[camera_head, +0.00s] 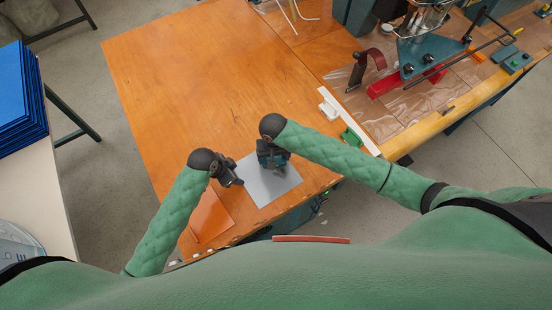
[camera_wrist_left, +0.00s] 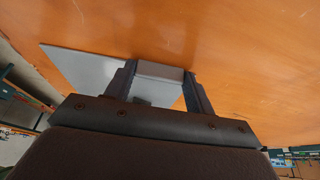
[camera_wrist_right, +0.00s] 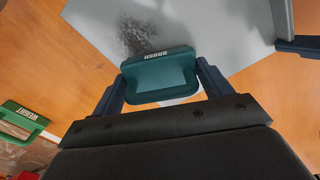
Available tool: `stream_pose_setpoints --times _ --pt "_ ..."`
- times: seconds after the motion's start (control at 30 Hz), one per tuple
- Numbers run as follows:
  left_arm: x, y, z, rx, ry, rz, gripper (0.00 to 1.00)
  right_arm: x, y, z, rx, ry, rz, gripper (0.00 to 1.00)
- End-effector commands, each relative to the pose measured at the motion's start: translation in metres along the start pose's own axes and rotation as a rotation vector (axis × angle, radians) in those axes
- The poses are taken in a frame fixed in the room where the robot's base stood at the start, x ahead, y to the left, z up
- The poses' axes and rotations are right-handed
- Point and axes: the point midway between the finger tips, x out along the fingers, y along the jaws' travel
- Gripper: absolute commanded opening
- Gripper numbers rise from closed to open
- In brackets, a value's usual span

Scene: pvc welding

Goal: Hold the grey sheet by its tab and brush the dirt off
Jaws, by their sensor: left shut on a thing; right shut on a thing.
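The grey sheet (camera_head: 262,190) lies on the orange-brown wooden table near its front edge. My left gripper (camera_head: 236,182) is at the sheet's left edge. In the left wrist view it is shut on the sheet's grey tab (camera_wrist_left: 160,72). My right gripper (camera_head: 274,168) is over the sheet's upper part. In the right wrist view it is shut on a teal brush (camera_wrist_right: 160,75) lettered BRUSH. A dark speckled patch of dirt (camera_wrist_right: 135,38) shows on the sheet just beyond the brush. Whether the bristles touch the sheet is hidden.
An orange sheet (camera_head: 211,217) lies left of the grey one. A green block (camera_head: 351,137) and a white strip (camera_head: 340,115) lie to the right. A machine with a red bar (camera_head: 405,82) stands at the back right. The table's left and back parts are clear.

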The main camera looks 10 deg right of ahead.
Motion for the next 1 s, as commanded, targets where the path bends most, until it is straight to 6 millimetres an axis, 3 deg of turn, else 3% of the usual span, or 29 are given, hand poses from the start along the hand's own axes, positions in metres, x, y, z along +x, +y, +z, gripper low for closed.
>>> stream_pose_setpoints --times 0.27,1.0 --pt "0.0 0.0 0.0 0.001 0.001 0.001 0.27 -0.002 0.001 0.001 0.001 -0.002 0.002 0.56" --pt "0.0 0.0 0.0 0.0 0.0 0.0 0.27 -0.058 0.0 0.001 0.0 0.0 0.0 0.56"
